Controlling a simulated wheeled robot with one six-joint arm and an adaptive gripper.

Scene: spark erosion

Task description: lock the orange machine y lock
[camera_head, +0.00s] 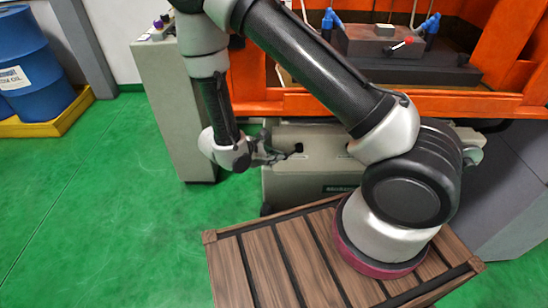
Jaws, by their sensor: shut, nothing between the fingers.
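The orange machine (470,106) fills the upper right, with a grey base cabinet (305,182) below its frame. A small dark knob or lever (298,149) sits on the front of this base; I cannot tell for sure whether it is the y lock. My gripper (275,156) is shut and empty, just left of this dark part, small in the picture. Whether its tips touch the part cannot be made out. A lever with a red tip (403,44) is on the grey block inside the machine. My arm hides part of the machine.
A grey cabinet (170,100) stands left of the machine. Blue drums (38,70) stand on a yellow tray (48,127) at far left. My slatted wooden deck is in front. Green floor (100,220) is open at left.

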